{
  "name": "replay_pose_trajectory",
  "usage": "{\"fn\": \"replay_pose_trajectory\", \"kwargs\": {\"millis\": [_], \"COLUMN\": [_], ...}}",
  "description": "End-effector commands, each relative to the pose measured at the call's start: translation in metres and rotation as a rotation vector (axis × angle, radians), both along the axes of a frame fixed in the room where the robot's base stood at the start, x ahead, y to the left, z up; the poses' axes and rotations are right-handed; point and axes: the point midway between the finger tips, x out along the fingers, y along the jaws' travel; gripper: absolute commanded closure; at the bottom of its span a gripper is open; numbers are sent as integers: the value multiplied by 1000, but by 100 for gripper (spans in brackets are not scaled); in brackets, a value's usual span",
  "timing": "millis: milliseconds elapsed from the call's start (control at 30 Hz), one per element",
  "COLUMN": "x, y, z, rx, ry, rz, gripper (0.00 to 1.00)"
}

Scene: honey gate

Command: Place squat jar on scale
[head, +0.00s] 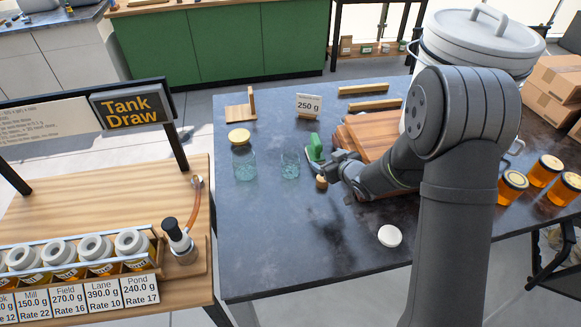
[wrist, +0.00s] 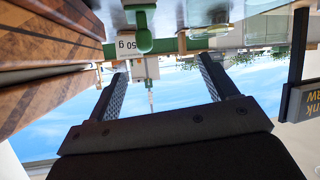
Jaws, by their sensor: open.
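A white round disc (head: 390,236) lies nearer the front. My gripper (head: 334,168) is beside the green device, right of the jars. In the wrist view my gripper (wrist: 163,80) is open, with nothing visible between its fingers.
A wooden block (head: 366,138) and a large white pail (head: 472,45) are at right. Amber jars (head: 512,187) stand far right. The table's front left is clear.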

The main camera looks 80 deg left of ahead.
Motion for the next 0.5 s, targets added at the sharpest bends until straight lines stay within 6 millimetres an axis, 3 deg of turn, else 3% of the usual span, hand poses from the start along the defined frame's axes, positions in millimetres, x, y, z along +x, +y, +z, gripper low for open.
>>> {"fn": "replay_pose_trajectory", "kwargs": {"millis": [100, 233, 367, 500], "x": [-16, -29, -35, -44], "y": [-35, -57, -58, -37], "z": [2, 6, 6, -3], "rx": [33, 57, 65, 64], "ry": [81, 139, 158, 158], "rz": [61, 104, 120, 121], "gripper": [22, 22, 22, 22]}}
